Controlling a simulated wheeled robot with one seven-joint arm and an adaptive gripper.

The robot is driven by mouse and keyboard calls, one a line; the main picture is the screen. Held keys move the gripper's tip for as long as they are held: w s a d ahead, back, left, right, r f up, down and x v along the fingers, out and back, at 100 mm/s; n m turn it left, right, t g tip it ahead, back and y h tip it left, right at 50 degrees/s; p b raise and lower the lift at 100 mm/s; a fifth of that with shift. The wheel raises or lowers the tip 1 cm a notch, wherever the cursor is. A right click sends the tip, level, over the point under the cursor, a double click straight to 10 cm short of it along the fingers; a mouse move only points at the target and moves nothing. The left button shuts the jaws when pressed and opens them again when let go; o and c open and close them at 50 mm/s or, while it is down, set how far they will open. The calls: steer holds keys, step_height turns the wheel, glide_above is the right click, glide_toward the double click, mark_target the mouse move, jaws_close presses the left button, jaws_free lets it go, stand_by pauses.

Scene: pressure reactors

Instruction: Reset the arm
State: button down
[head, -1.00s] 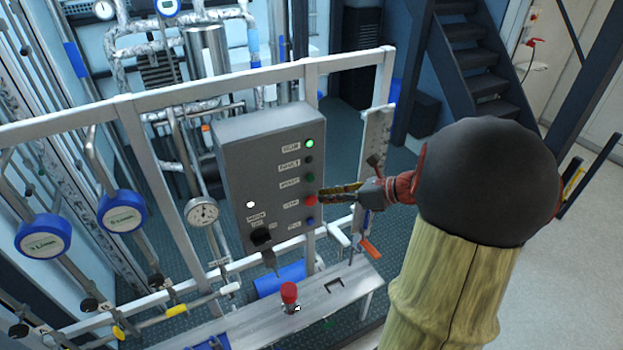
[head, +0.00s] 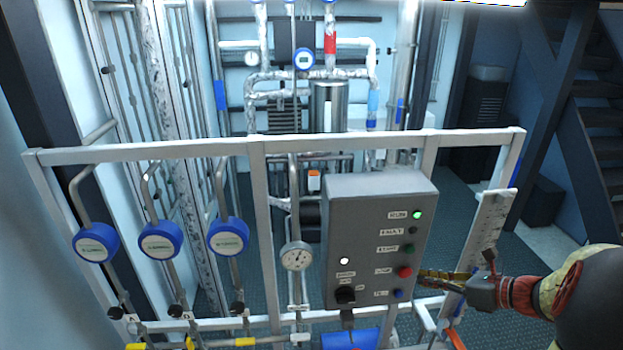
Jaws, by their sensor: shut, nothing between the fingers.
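My gripper (head: 436,276) reaches in from the right edge of the head view, at the lower right of the grey control box (head: 350,210). Its yellow-black fingers are together and hold nothing. The tips are close to the red button (head: 404,272); I cannot tell whether they touch it. Above the red button are a green button (head: 408,250), a dark one and a lit green lamp (head: 417,214). A blue button (head: 398,295) is below. A black rotary knob (head: 345,295) is at the box's lower left.
A pale metal frame (head: 200,148) carries the box and several blue round gauges (head: 162,240) at left. A dial gauge (head: 297,257) hangs beside the box. Pipes and a steel vessel (head: 328,105) stand behind. Dark stairs (head: 595,115) are at the right.

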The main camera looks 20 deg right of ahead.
steer(key=s+a+f+n+g+h+b, duration=0.3)
steer(key=s+a+f+n+g+b, duration=0.7)
steer(key=n, duration=1)
steer(key=s+a+f+n+t+h+b, duration=0.1)
steer(key=a+f+n+t+b, duration=0.1)
steer(key=a+n+b, duration=0.4)
steer(key=s+a+f+n+t+h+b, duration=0.1)
steer(key=a+f+n+t+b, duration=0.1)
steer(key=a+f+n+b, duration=0.2)
steer(key=a+n+b, duration=0.3)
steer(key=a, duration=0.4)
steer(key=shift+f+n, duration=0.3)
steer(key=shift+n, duration=0.1)
